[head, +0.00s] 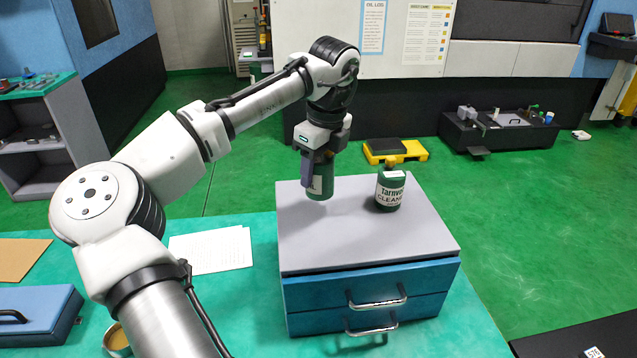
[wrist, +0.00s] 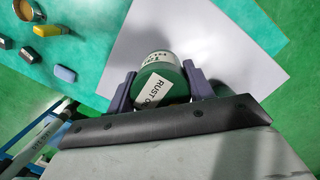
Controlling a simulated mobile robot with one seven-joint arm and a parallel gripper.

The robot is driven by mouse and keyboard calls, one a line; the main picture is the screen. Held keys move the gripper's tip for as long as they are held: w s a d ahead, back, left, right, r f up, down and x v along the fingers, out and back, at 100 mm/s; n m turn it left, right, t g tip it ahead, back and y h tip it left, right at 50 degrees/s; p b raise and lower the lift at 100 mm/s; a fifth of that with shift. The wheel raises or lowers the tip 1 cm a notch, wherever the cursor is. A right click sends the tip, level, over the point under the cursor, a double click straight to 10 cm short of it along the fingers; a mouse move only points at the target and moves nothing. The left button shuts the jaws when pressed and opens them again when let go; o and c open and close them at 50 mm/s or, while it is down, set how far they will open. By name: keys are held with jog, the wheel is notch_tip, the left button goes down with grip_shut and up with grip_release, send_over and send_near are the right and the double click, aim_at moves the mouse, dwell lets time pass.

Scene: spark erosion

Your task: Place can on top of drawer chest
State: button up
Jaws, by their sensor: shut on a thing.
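My gripper (head: 318,168) is shut on a green can (head: 321,184) with a pale label. The can hangs upright over the back left part of the grey top of the drawer chest (head: 345,235). It looks a little above the top, with a soft shadow below; any contact is hard to tell. The chest has blue drawers with metal handles facing front.
A dark green cleaner bottle (head: 390,188) stands on the chest top, right of the held can. White papers (head: 212,250) lie on the green table left of the chest. A blue box (head: 38,312) is at the far left. The front of the chest top is clear.

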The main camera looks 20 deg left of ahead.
aim_at(318, 186)
jog(key=shift+f+p, duration=0.3)
jog(key=shift+f, duration=1.9)
jog(key=o, duration=1.1)
jog(key=shift+f, duration=0.15)
jog(key=shift+o, duration=0.2)
jog(key=r, duration=0.4)
jog(key=d+r+b, duration=0.1)
jog(key=r, duration=0.7)
jog(key=shift+s+d+r+b, duration=0.1)
jog(key=shift+s+d+b, duration=0.2)
jog(key=shift+s, duration=0.05)
